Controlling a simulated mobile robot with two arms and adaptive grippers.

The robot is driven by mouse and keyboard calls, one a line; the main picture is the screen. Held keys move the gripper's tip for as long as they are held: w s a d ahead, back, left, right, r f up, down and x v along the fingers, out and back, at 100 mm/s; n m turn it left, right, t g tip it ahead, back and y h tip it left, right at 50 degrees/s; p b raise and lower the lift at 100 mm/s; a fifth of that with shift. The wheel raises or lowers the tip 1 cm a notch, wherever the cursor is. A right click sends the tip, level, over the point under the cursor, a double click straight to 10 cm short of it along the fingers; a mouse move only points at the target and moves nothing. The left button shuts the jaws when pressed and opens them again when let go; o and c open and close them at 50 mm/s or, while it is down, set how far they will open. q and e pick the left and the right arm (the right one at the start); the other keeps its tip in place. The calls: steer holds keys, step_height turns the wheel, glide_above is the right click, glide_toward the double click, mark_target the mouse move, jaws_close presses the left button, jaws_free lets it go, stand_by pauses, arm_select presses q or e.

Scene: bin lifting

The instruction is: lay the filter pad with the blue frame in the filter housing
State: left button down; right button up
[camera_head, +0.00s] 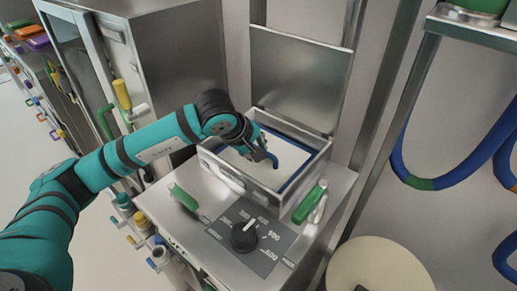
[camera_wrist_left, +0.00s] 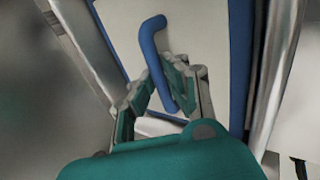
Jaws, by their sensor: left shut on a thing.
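The filter pad (camera_head: 288,152) is pale with a blue frame (camera_head: 298,174) and a blue handle bar on top. It is inside the open metal filter housing (camera_head: 232,176), and whether it rests flat on the bottom is hard to tell. My left gripper (camera_head: 262,158) reaches into the housing from the left and is shut on the pad's handle. In the left wrist view, the fingers (camera_wrist_left: 168,86) are around the blue handle (camera_wrist_left: 153,50), above the pale pad (camera_wrist_left: 205,28). My right gripper is not in view.
The housing's lid (camera_head: 300,80) stands open behind it. Green clamps stand at the left (camera_head: 184,198) and right (camera_head: 310,202) of the housing, with a black knob (camera_head: 244,236) in front. A cabinet (camera_head: 170,60) is at the left and a round beige top (camera_head: 380,268) at lower right.

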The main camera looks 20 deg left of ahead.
arm_select(q)
steer(key=c, duration=1.3)
jaws_free()
steer(key=v, duration=1.2)
steer(key=shift+r, duration=0.1)
